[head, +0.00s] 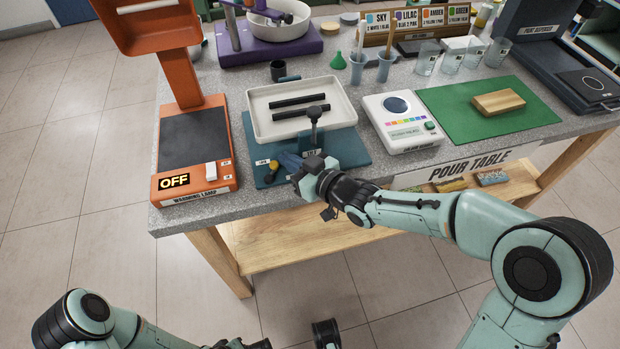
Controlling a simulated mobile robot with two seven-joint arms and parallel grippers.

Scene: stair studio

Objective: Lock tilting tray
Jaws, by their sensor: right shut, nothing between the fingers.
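The tilting tray (345,113) is a shallow white tray on a teal base (358,151), with two black bars lying inside it. A post with a dark knob (316,111) stands at its front edge. At the front left of the base is a small handle with a yellow end (271,170) and a dark end. My right gripper (284,160) is shut and empty, low over the front of the base. Its fingertips are close to the small handle; I cannot tell if they touch.
An orange warming lamp (222,187) reading OFF stands to the left. A white scale-like device (400,130) and a green mat (450,112) with a wooden block (498,102) are to the right. Cups, a funnel and labelled cards stand behind. The table's front edge runs under my right arm.

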